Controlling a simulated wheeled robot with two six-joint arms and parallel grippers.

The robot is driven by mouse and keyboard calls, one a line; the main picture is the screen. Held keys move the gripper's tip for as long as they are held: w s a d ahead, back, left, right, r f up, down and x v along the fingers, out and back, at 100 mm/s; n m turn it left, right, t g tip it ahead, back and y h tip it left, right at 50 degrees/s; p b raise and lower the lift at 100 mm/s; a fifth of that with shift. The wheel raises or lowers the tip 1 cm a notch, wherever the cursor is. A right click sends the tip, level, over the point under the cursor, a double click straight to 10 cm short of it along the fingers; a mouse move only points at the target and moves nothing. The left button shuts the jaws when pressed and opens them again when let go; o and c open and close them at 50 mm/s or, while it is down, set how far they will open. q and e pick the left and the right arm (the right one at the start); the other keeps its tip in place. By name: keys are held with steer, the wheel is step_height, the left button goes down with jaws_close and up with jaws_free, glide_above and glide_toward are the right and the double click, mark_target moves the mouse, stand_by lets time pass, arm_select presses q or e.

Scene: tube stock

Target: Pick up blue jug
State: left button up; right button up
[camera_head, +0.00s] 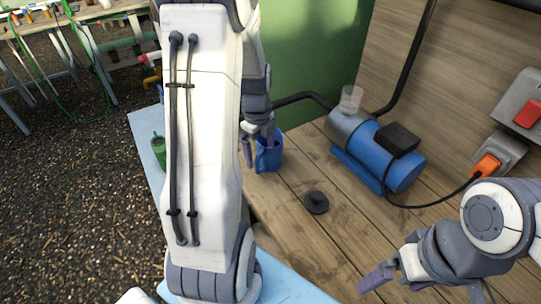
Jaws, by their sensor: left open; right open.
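The blue jug (269,156) stands upright on the wooden table, in front of the green panel. My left gripper (257,140) is open at the jug, with its fingers at the jug's upper rim and left side. I cannot tell whether they touch it. My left arm covers much of the view to the left of the jug. My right gripper (378,279) is open and empty at the lower right, well away from the jug.
A blue pump (367,155) with a clear cup stands right of the jug. A black round knob (316,202) lies on the wooden table (290,232). An orange plug (487,165) and cable are at the right. A green can (158,149) stands at the left.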

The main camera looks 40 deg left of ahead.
mark_target(262, 170)
arm_select(q)
step_height(262, 170, down, 8)
steer(key=shift+d+r, duration=0.15)
steer(key=shift+r, duration=0.1)
jaws_close()
stand_by(0.3)
